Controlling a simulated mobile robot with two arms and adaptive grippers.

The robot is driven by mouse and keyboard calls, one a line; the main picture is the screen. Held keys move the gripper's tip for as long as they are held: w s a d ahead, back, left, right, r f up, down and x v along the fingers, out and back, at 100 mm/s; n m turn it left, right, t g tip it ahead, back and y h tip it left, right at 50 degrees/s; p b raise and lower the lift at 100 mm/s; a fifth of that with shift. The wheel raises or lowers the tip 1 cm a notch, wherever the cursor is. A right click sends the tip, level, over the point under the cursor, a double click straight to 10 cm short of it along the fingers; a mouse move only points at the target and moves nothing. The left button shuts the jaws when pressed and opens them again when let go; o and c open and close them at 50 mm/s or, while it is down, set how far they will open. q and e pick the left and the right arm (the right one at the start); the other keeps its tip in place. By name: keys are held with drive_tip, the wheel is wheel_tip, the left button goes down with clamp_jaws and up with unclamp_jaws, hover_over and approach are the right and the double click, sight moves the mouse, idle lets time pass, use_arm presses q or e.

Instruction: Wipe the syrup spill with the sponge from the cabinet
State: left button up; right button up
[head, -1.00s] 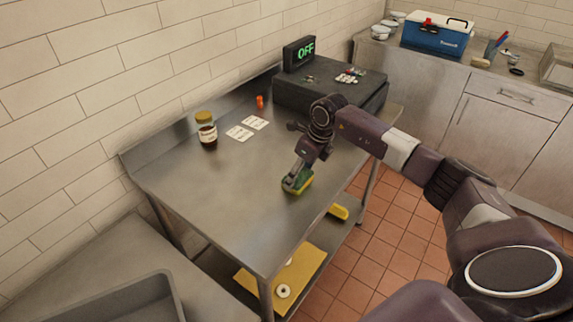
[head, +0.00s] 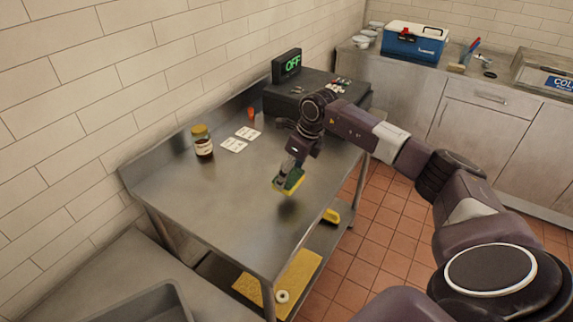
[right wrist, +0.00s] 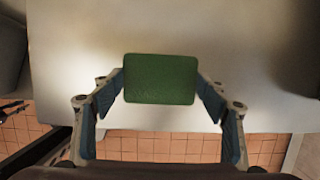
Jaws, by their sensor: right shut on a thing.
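My right gripper (head: 289,166) is shut on a green and yellow sponge (head: 288,183). It holds the sponge a little above the steel table (head: 225,205), with a shadow on the tabletop below it. In the right wrist view the sponge's green face (right wrist: 160,79) sits between the two fingers, over the pale tabletop near its edge. I cannot make out a syrup spill on the visible tabletop; the arm and sponge cover part of it. A jar of dark syrup with a yellow lid (head: 202,142) stands upright near the wall. My left gripper is not in view.
White cards (head: 234,145) and a small orange item (head: 251,113) lie behind the jar. A dark box (head: 285,100) with an OFF display (head: 287,66) stands at the table's back. A lower shelf holds a yellow board (head: 303,275). The front tabletop is clear.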

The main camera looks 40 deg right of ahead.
drive_tip(key=shift+r+p, duration=0.45)
drive_tip(key=shift+r, duration=0.7)
drive_tip(key=shift+a, duration=0.1)
